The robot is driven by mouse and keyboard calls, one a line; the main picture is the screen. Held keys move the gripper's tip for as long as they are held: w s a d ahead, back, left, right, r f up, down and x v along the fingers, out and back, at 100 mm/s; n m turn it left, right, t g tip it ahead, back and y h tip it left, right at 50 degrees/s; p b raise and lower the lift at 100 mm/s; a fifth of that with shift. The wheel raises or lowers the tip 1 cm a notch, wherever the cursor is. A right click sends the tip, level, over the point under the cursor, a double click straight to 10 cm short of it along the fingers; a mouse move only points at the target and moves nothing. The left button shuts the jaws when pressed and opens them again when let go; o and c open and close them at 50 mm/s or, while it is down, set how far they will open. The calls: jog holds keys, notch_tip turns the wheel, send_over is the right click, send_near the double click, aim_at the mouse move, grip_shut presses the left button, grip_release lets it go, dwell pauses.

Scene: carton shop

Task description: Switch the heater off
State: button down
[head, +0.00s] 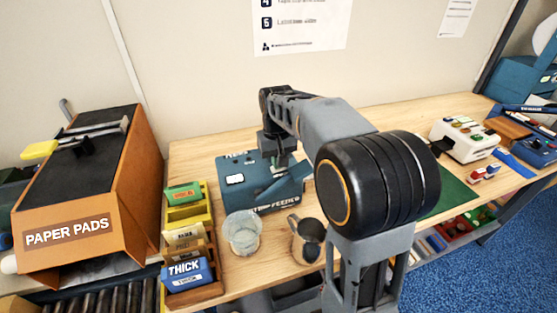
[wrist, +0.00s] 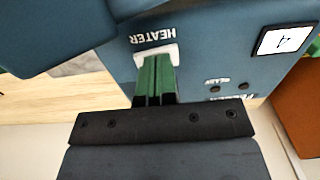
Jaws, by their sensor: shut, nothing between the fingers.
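The blue feeder machine (head: 258,200) stands on the wooden bench, behind the glass and the metal mug. In the wrist view its top panel (wrist: 215,55) shows upside down, with the word HEATER beside a white switch plate (wrist: 141,54). My gripper (wrist: 157,62) is shut and empty, its green fingertips at the white plate and covering most of it. I cannot tell whether they touch it, or which way the switch is set. In the head view my gripper (head: 283,160) is over the back of the machine, partly hidden by my arm.
A glass (head: 242,233) and a metal mug (head: 306,240) stand in front of the machine. A yellow and brown rack (head: 205,215) of small boxes is to its left. The orange PAPER PADS unit (head: 130,190) stands further left. A white device (head: 465,140) is at the right.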

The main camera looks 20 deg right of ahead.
notch_tip(320, 180, up, 14)
jog(key=a+p, duration=0.2)
jog(key=p, duration=0.1)
jog(key=shift+p, duration=0.35)
dwell(0.4)
jog(key=t, duration=0.1)
send_over(272, 174)
notch_tip(272, 174, down, 6)
jog(key=s+d+f+t, duration=0.1)
jog(key=s+f+t, duration=0.2)
jog(key=s, duration=1.3)
notch_tip(272, 174, down, 3)
jog(key=shift+r, duration=0.15)
jog(key=c, duration=1.8)
grip_release()
jog(key=shift+c, duration=0.2)
